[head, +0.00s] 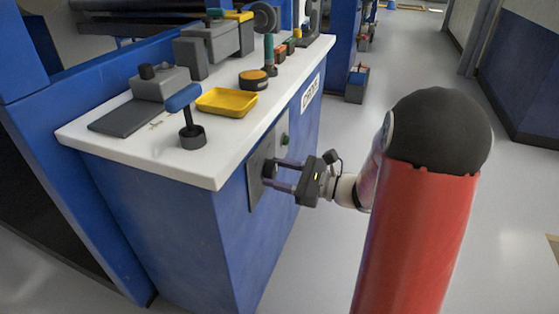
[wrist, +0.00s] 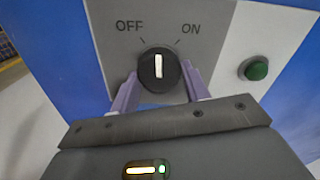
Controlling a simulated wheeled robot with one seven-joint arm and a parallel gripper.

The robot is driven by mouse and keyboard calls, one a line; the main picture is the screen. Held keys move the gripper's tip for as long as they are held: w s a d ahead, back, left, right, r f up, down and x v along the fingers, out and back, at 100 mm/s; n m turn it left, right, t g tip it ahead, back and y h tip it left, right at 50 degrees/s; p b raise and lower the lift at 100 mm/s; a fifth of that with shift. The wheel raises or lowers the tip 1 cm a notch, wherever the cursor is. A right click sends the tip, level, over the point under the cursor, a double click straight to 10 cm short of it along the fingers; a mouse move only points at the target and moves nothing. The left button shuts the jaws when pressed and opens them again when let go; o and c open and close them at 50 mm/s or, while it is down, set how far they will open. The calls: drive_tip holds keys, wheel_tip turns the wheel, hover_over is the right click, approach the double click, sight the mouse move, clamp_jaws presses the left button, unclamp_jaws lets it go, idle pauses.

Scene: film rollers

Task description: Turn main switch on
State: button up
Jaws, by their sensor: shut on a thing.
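The main switch (wrist: 159,70) is a round black knob with a white pointer line, on a grey panel (wrist: 207,22) marked OFF at upper left and ON at upper right. The pointer stands about upright, between the two marks. My gripper (wrist: 160,85) has its purple fingers on the left and right sides of the knob, shut on it. In the head view my gripper (head: 273,178) reaches the panel (head: 256,185) on the blue side of the bench. The knob is partly hidden there by the fingers.
A green button (wrist: 257,69) sits right of the switch. Grey floor (head: 330,100) lies open to the right.

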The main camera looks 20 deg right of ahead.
drive_tip(key=m+p, duration=0.4)
drive_tip(key=p, duration=0.1)
drive_tip(key=shift+s+r+m, duration=0.15)
drive_tip(key=shift+r+m, duration=0.05)
drive_tip(key=shift+m, duration=0.1)
drive_tip(key=shift+f+m+p, duration=0.2)
drive_tip(key=shift+m+p, duration=0.8)
drive_tip(key=shift+m, duration=0.4)
drive_tip(key=shift+a, duration=0.1)
drive_tip(key=o, duration=1)
drive_tip(key=v, duration=0.8)
drive_tip(key=shift+a, duration=0.15)
